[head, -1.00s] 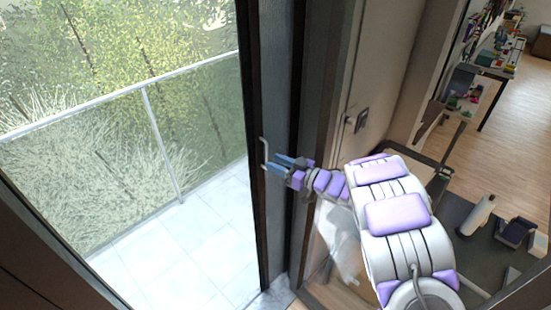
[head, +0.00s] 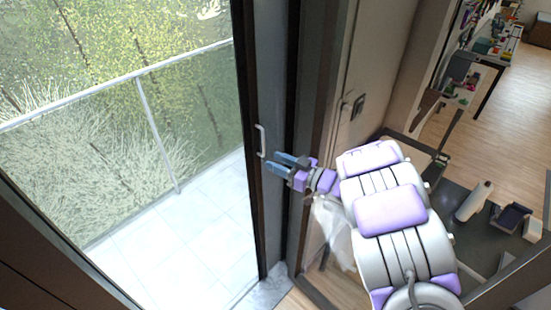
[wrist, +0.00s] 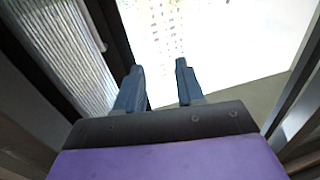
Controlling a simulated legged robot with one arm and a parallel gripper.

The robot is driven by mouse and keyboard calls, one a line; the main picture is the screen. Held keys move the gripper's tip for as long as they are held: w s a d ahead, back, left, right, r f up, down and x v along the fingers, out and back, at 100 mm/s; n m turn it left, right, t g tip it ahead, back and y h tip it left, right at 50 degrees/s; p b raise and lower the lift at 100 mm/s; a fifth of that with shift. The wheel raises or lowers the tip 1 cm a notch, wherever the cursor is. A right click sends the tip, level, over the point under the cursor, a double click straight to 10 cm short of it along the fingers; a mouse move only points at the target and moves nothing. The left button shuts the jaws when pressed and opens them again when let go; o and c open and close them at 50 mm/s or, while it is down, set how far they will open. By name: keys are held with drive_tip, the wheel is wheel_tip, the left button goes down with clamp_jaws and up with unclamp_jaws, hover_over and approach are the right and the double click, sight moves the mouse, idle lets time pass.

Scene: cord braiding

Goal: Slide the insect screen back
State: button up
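The insect screen's upright edge appears to be the dark frame (head: 254,90) at the right side of the balcony opening, with a slim pale handle (head: 261,140) on it. In the wrist view a finely ribbed grey panel (wrist: 60,50), probably the screen, fills the upper left, with a pale bar, likely the handle (wrist: 98,28), at its edge. My gripper (head: 275,162) is just right of and below the handle's lower end. Its blue fingers (wrist: 159,68) are apart with nothing between them. Whether a finger touches the frame is unclear.
The tiled balcony (head: 175,245) and its railing (head: 150,130) lie beyond the opening. A wall or door panel with a dark latch (head: 353,108) stands right of the frame. Below my arm are a crumpled translucent sheet (head: 332,225) and dark frame edges.

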drive_tip(key=w+d+f+m+t+h+b, duration=0.2)
drive_tip(key=d+f+m+t+h+b, duration=0.3)
drive_tip(key=b, duration=0.9)
drive_tip(key=b+x, duration=0.1)
drive_tip(key=x, duration=1.5)
drive_tip(key=shift+w+a+n+b, duration=0.2)
drive_tip(key=shift+w+n+b, duration=0.1)
drive_tip(key=shift+b, duration=0.05)
drive_tip(key=shift+f, duration=0.15)
clamp_jaws()
